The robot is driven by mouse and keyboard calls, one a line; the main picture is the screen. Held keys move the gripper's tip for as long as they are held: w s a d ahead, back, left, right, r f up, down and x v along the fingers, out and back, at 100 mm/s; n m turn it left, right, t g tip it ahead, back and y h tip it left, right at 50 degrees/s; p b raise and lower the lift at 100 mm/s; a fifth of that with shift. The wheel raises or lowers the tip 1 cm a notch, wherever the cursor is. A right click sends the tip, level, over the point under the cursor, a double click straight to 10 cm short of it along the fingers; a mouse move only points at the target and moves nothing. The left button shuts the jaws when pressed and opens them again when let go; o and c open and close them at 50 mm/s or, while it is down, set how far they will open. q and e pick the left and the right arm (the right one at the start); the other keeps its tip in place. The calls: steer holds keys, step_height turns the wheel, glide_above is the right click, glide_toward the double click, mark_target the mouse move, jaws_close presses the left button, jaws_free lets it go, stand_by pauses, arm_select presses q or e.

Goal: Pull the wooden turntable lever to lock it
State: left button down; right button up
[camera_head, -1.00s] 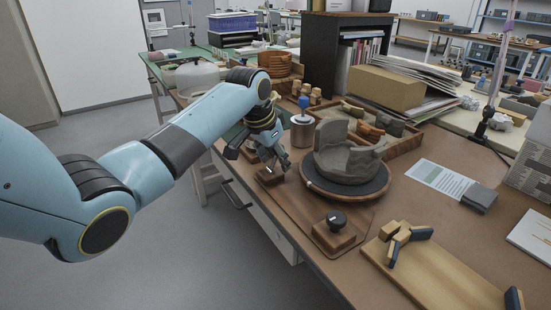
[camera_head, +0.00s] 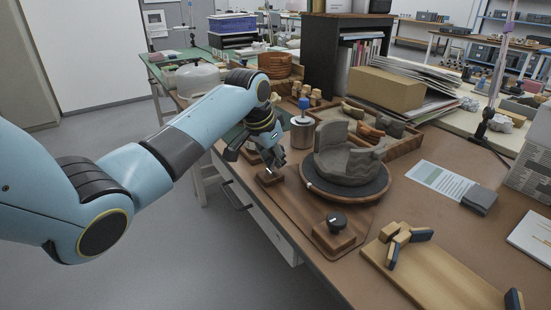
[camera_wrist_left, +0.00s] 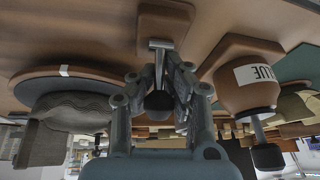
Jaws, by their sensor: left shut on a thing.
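The turntable (camera_head: 375,192) is a round dark disc with a wooden rim, and a grey partly rebuilt clay pot (camera_head: 345,160) stands on it. The lever's wooden block (camera_head: 270,180) sits at the bench's front edge, left of the turntable. In the left wrist view, the block (camera_wrist_left: 166,22) carries a metal piece (camera_wrist_left: 160,45), and a dark knob (camera_wrist_left: 158,100) shows between the fingers. My left gripper (camera_head: 276,162) is shut on the lever, just above the block; it also shows in the left wrist view (camera_wrist_left: 161,75). The fingers partly hide the lever. My right gripper is not in view.
A glue pot (camera_wrist_left: 246,92) stands close beside my left gripper. A wooden block with a black knob (camera_head: 336,222) is in front of the turntable. A tray of sherds (camera_head: 405,143) lies behind it, and a wooden board (camera_head: 430,275) with small blocks lies at right.

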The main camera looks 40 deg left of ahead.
mark_target(265, 176)
arm_select(q)
steer(key=shift+s+r+t+p, duration=0.15)
steer(key=shift+s+t+p, duration=0.15)
steer(key=shift+t+p, duration=0.3)
steer(key=shift+s+a+t+h+p, duration=0.1)
steer(key=shift+s+t+h+p, duration=0.1)
steer(key=shift+t+h+p, duration=0.3)
steer(key=shift+s+t, duration=0.15)
steer(key=shift+t, duration=0.25)
steer(key=shift+s+a+t, duration=0.1)
steer(key=shift+t, duration=0.3)
steer(key=shift+s+a+f+t+h+b, duration=0.1)
steer(key=shift+f+t+h+b, duration=0.15)
steer(key=shift+t+h+b, duration=0.15)
steer(key=t+b, duration=0.1)
steer(key=b, duration=0.1)
steer(key=t+b, duration=0.1)
steer(key=b, duration=0.1)
steer(key=s+t+h+b, duration=0.1)
steer(key=b, duration=0.1)
steer(key=shift+a+f+n+t+b, duration=0.2)
steer(key=shift+f+n+t+b, duration=0.1)
steer(key=shift+n+b, duration=0.1)
steer(key=shift+s+r+t+b, duration=0.15)
steer(key=shift+r+t+b, duration=0.2)
steer(key=shift+b, duration=0.35)
